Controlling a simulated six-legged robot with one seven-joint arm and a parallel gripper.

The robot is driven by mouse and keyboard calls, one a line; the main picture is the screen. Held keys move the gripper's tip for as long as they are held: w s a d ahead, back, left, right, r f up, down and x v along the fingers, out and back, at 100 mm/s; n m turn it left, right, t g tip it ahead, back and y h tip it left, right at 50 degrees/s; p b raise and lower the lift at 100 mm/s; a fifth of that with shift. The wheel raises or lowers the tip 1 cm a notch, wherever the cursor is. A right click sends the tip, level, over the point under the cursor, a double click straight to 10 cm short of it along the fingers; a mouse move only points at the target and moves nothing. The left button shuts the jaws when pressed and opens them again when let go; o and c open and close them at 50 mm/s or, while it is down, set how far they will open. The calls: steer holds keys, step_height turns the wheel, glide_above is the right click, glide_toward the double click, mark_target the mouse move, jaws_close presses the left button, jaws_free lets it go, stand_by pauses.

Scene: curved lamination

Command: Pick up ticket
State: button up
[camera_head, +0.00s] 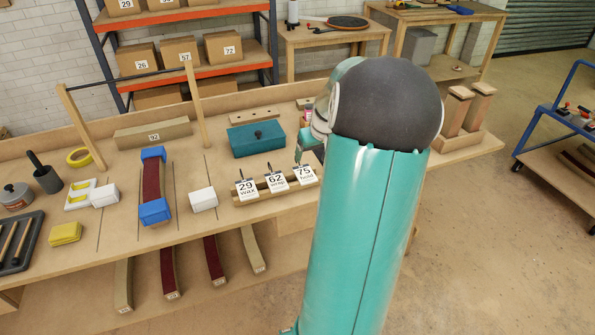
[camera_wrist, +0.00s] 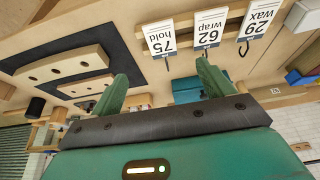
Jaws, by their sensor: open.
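Three white tickets hang in a row on a wooden rail (camera_head: 262,191) on the workbench: 29 wax (camera_head: 246,188), 62 wrap (camera_head: 276,182) and 75 hold (camera_head: 304,175). In the wrist view they appear upside down along the top: 75 hold (camera_wrist: 160,38), 62 wrap (camera_wrist: 209,28) and 29 wax (camera_wrist: 262,18). Dark hooks show at them. My gripper (camera_wrist: 162,80) is open, with two green fingers spread apart and nothing between them. The tickets lie beyond the fingertips, apart from them. In the head view my arm hides most of the gripper.
A teal box (camera_head: 256,139) with a dark knob stands behind the tickets. A white block (camera_head: 203,199) and a curved red piece with blue blocks (camera_head: 154,211) lie left. A wooden frame (camera_head: 202,105) stands upright. Wooden posts (camera_head: 479,108) stand right of my arm.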

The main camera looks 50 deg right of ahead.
glide_above(306, 175)
steer(key=s, duration=0.2)
steer(key=f, duration=0.8)
steer(key=shift+a, duration=0.4)
steer(key=x, duration=0.5)
steer(key=shift+a+f, duration=0.15)
steer(key=c, duration=1.1)
